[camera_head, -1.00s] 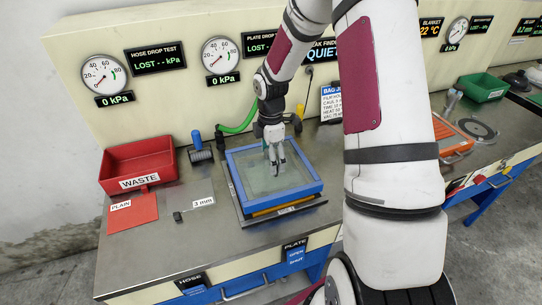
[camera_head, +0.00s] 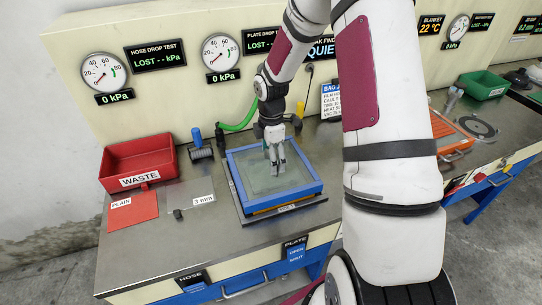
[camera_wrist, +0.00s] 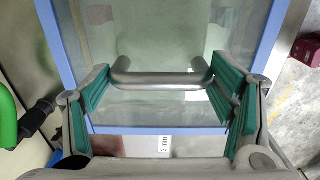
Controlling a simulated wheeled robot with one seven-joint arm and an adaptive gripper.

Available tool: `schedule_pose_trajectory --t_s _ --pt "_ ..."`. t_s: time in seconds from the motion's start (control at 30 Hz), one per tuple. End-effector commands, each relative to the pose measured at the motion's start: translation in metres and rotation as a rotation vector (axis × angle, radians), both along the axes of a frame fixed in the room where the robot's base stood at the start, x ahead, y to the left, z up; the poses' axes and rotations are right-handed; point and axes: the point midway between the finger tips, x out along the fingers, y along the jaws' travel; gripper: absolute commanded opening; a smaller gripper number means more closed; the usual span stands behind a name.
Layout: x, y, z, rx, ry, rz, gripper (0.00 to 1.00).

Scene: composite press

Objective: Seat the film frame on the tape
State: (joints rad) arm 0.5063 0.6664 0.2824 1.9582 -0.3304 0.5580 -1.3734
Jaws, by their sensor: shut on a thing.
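The film frame (camera_head: 237,181) is a blue square rim with clear film across it, on the bench in the head view. Its rim also shows in the wrist view (camera_wrist: 158,130). A grey bar handle (camera_wrist: 162,82) stands at its middle. My gripper (camera_head: 276,172) is over the frame, with its teal pads (camera_wrist: 165,100) at both ends of the handle, shut on it. A yellow-orange strip, perhaps the tape (camera_head: 272,210), shows under the frame's near edge, above a dark plate (camera_head: 290,212). Whether the frame touches the strip all round is hidden.
A red waste bin (camera_head: 137,160) stands left, with a red sheet (camera_head: 133,208) and a clear 3 mm sheet (camera_head: 188,193) near it. A roller (camera_head: 201,152) and green hose (camera_head: 240,124) lie behind. Bare bench lies in front of the left sheets.

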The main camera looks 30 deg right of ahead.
Motion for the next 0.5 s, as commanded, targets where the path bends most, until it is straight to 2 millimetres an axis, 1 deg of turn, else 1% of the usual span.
schedule_pose_trajectory --t_s 0.5 --pt "0.0003 -0.0002 -0.0028 0.000 -0.001 0.000 0.16"
